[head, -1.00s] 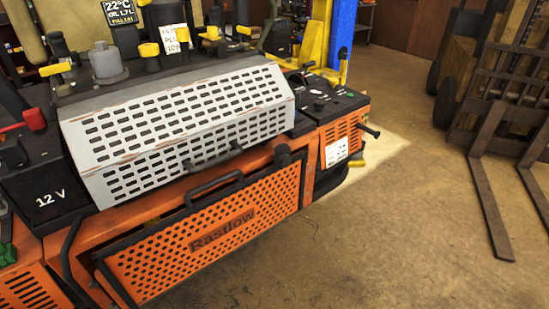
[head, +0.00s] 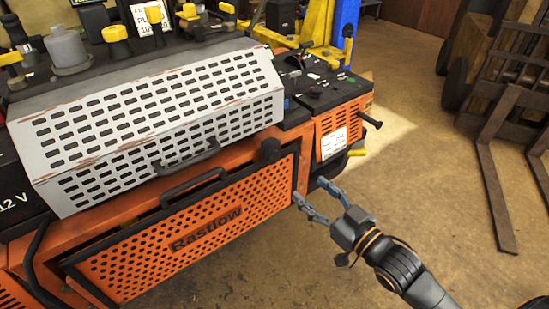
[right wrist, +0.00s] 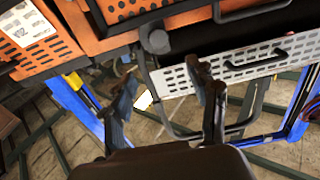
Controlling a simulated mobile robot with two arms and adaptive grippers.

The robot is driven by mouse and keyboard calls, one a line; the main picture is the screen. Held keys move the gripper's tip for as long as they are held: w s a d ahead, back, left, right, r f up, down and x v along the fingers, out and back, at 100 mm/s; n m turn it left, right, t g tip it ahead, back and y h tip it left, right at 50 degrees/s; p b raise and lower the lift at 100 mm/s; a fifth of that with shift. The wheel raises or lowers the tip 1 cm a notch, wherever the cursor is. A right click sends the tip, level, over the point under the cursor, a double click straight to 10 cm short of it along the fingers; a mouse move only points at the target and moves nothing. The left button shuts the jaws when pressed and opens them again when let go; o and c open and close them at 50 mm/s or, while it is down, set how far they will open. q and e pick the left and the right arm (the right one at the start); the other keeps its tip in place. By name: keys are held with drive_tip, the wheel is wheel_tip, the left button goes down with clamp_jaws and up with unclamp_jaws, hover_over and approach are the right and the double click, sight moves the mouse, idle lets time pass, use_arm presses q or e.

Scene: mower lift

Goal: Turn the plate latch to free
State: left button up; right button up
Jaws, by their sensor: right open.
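The orange perforated front plate (head: 192,238), marked "Rastlow", stands on the mower's front with a black handle (head: 195,188) above it. A black round knob (head: 270,150), which looks like the plate latch, sits at the plate's upper right corner. It also shows in the right wrist view (right wrist: 157,41), beyond the fingertips. My right gripper (head: 311,192) is open and empty, in front of and below the knob, to its right in the head view. It appears apart from the knob. My left gripper is not in view.
A white slotted cover (head: 150,135) with a black handle lies above the plate. An orange box (head: 340,128) with a black control panel and a protruding black bar (head: 372,123) is right of the knob. A forklift (head: 500,130) stands at right. Floor between is clear.

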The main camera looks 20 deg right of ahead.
sight(275, 157)
drive_tip(key=p+x, duration=0.3)
drive_tip(key=x, duration=0.8)
drive_tip(key=shift+w, duration=0.4)
drive_tip(key=shift+w+a+f, duration=0.1)
drive_tip(key=shift+w+a, duration=0.15)
drive_tip(key=shift+w, duration=0.3)
drive_tip(key=c, duration=1.2)
